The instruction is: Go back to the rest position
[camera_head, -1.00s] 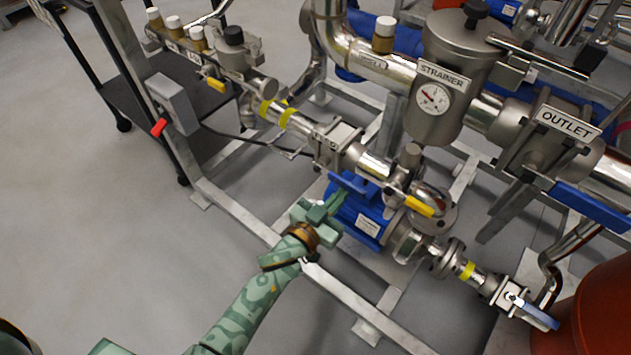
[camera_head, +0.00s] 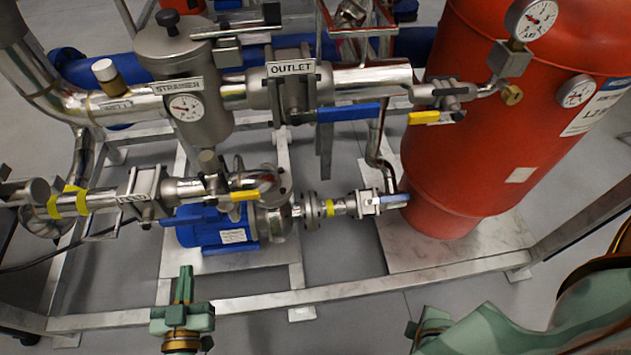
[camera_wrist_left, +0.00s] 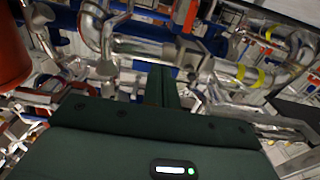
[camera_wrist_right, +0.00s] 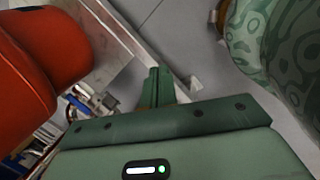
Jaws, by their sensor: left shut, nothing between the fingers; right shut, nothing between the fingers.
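My left gripper (camera_head: 184,285) points up from the bottom of the head view, in front of the skid's front rail. Its fingers are together and empty; they also show shut in the left wrist view (camera_wrist_left: 162,86). My right arm comes in at the lower right of the head view, with only part of its gripper body (camera_head: 428,328) at the bottom edge. In the right wrist view the right gripper's fingers (camera_wrist_right: 157,86) are together with nothing between them, above the grey floor and skid frame.
The skid's front rail (camera_head: 250,305) runs across the lower head view. Behind it are a blue pump motor (camera_head: 205,222), the strainer (camera_head: 185,65), the outlet valve's blue handle (camera_head: 350,112) and a red tank (camera_head: 480,130) at the right. Grey floor (camera_head: 375,325) lies in front.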

